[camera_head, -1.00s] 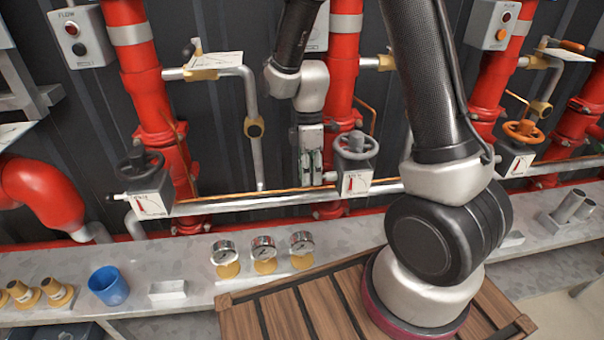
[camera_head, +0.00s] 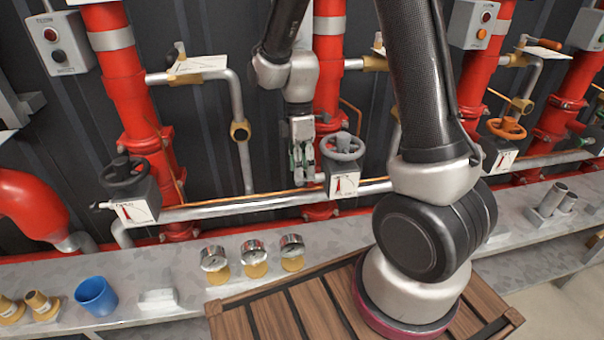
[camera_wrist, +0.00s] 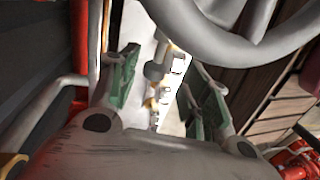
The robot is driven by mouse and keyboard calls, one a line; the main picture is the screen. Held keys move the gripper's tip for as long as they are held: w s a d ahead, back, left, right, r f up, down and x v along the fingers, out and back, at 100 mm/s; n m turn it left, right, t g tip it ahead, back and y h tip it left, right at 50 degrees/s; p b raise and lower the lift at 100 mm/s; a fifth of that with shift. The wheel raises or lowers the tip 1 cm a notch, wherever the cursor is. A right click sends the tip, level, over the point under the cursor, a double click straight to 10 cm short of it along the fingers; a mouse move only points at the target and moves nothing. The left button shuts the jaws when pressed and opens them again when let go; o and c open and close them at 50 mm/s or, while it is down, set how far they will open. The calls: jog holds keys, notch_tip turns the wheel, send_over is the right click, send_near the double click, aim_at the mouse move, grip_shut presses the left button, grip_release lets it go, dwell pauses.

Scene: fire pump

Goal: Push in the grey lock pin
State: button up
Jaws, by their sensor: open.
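The grey-handwheel valve (camera_head: 342,148) sits on the horizontal pipe near the middle of the head view, with a white and red dial plate on its front. A small pale stub (camera_head: 320,178) shows at the left side of its body; it may be the grey lock pin, but it is too small to be sure. My gripper (camera_head: 302,168) points down just left of this valve, near the stub. In the wrist view my gripper (camera_wrist: 165,85) has its green-padded fingers apart with nothing between them. The grey handwheel (camera_wrist: 230,45) curves across the top right there. Contact with the pin cannot be told.
A black-handwheel valve (camera_head: 128,180) is at left and an orange handwheel (camera_head: 506,128) at right. Red risers and a pipe (camera_head: 250,205) run behind. The bench below holds three gauges (camera_head: 253,255), a blue cup (camera_head: 96,296) and brass fittings (camera_head: 40,304).

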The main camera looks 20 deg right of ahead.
notch_tip(320, 180, up, 7)
dwell(0.3)
jog(key=shift+r, duration=0.1)
jog(key=s+d+r+m+t, duration=0.3)
jog(key=s+d+r+m, duration=0.2)
jog(key=s+r+m, duration=0.2)
jog(key=s+d+r+m+t, duration=0.3)
jog(key=s+d+r+m, duration=0.2)
jog(key=s+r+m, duration=0.2)
jog(key=s+m, duration=0.1)
jog(key=s, duration=0.1)
jog(key=shift+s+d+r+m+t, duration=0.2)
jog(key=shift+s+d+m+t, duration=0.1)
jog(key=shift+s+m, duration=0.1)
dwell(2.5)
